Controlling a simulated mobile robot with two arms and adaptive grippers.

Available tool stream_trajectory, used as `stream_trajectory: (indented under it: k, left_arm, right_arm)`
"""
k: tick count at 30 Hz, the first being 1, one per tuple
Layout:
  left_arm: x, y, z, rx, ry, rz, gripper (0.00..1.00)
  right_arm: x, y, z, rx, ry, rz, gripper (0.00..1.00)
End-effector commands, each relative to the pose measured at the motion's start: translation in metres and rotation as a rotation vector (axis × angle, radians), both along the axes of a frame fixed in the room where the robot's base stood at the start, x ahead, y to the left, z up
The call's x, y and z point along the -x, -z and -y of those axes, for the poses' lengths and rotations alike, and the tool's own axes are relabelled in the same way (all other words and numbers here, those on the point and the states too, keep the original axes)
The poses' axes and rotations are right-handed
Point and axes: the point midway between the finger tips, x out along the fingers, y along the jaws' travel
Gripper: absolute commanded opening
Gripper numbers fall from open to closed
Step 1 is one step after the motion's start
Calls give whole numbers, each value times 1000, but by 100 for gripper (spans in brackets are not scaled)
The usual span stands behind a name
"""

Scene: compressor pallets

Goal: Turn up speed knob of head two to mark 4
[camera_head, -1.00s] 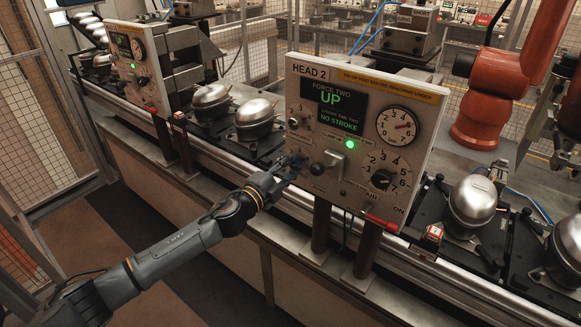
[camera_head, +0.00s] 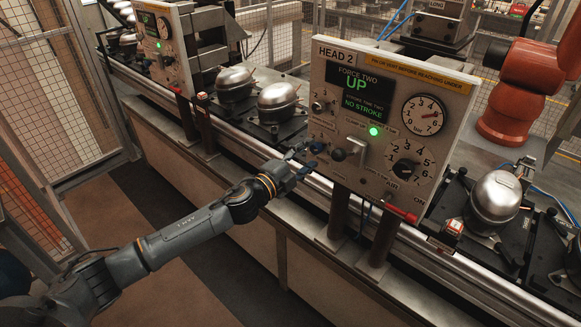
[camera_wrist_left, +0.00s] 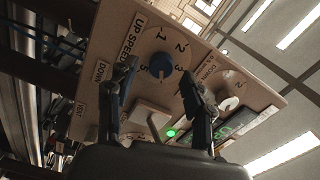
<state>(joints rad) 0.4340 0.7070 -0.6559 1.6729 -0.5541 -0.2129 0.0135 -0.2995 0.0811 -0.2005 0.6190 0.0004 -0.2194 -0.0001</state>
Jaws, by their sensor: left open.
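The HEAD 2 panel (camera_head: 385,130) stands upright, its display reading UP and NO STROKE. The blue up speed knob (camera_wrist_left: 161,65) sits on a pale numbered dial beside the UP SPEED label in the left wrist view; its pointer is too small to read. It shows small and dark at the panel's lower left in the head view (camera_head: 317,147). My left gripper (camera_head: 299,161) is open just in front of the panel's lower left. In the left wrist view its two fingers (camera_wrist_left: 159,72) stand either side of the blue knob, with nothing visibly held. My right gripper is out of view.
A lever (camera_head: 350,153), a larger black dial knob (camera_head: 405,170) and a red handle (camera_head: 402,214) are also there. Silver compressors (camera_head: 278,102) stand on the line. An orange robot arm (camera_head: 515,85) is behind.

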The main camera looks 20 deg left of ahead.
Motion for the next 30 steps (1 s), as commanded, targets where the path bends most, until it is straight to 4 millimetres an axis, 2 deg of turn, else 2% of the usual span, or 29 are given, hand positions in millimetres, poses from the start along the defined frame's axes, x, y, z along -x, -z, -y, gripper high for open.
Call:
stream_trajectory:
  k: [6,13,19,30]
  left_arm:
    - [44,2,-15,-1,1,-4,52]
    - [77,1,-27,0,1,-3,52]
    - [90,0,-32,-1,1,0,52]
    - [92,0,-33,-1,1,1,52]
  right_arm:
    - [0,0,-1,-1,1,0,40]
    - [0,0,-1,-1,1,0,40]
    - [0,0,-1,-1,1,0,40]
    - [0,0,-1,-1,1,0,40]
